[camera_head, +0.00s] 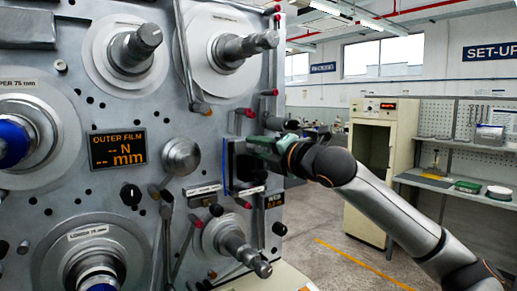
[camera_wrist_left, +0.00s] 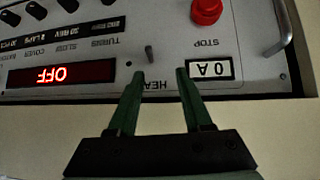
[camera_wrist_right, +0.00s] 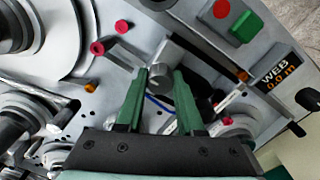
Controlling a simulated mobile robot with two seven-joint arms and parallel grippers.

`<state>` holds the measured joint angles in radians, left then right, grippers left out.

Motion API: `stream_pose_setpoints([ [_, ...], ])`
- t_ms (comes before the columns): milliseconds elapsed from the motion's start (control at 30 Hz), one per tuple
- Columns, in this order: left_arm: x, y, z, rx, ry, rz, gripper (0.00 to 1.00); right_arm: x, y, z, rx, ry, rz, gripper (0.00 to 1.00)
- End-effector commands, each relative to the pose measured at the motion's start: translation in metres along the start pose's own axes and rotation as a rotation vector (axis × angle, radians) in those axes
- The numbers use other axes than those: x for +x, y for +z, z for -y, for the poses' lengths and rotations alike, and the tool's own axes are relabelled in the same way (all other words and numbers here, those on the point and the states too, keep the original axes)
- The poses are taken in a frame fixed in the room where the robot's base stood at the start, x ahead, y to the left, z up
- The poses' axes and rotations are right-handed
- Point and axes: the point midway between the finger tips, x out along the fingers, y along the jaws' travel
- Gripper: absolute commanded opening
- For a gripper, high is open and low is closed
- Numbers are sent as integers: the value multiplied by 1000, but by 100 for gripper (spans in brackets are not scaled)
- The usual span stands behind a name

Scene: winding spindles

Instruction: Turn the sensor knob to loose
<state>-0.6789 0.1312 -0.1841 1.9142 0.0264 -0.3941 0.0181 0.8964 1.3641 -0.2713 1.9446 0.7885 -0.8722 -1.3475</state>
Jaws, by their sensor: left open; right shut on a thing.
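My right gripper (camera_head: 258,150) reaches in from the right at the edge of the grey machine panel (camera_head: 60,190). In the right wrist view its green fingers (camera_wrist_right: 160,76) are shut on a silver-grey knob (camera_wrist_right: 163,84), one finger on each side. In the head view the gripper hides this knob, and I cannot read its setting. My left gripper (camera_wrist_left: 155,75) is open and empty in front of another panel, which appears upside down. A small metal toggle (camera_wrist_left: 149,54) stands beyond the gap between its fingers. The left gripper is not seen in the head view.
The machine panel carries spindles (camera_head: 140,45), rollers and an outer film display (camera_head: 117,150). Red and green buttons (camera_wrist_right: 245,27) and a web display (camera_wrist_right: 280,78) lie close to the right gripper. The left panel has a red stop button (camera_wrist_left: 206,10) and an OFF display (camera_wrist_left: 62,73).

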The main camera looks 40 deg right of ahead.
Motion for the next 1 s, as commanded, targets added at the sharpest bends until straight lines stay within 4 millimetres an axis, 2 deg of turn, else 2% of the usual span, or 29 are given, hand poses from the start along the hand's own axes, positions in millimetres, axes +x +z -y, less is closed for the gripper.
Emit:
stream_pose_setpoints([
  [367, 0, 0, 0, 0, 0, 0, 50, 0, -2, 2, -7, -6, -5, 0],
  [400, 0, 0, 0, 0, 0, 0, 50, 0, -2, 2, -7, -6, -5, 40],
  [600, 0, 0, 0, 0, 0, 0, 50, 0, -1, 1, -6, -3, -3, 62],
  [667, 0, 0, 0, 0, 0, 0, 50, 0, -1, 1, -5, -3, -2, 66],
  [1000, 3, 3, 0, 0, 0, 0, 50, -5, 0, 2, -5, -1, 1, 66],
])
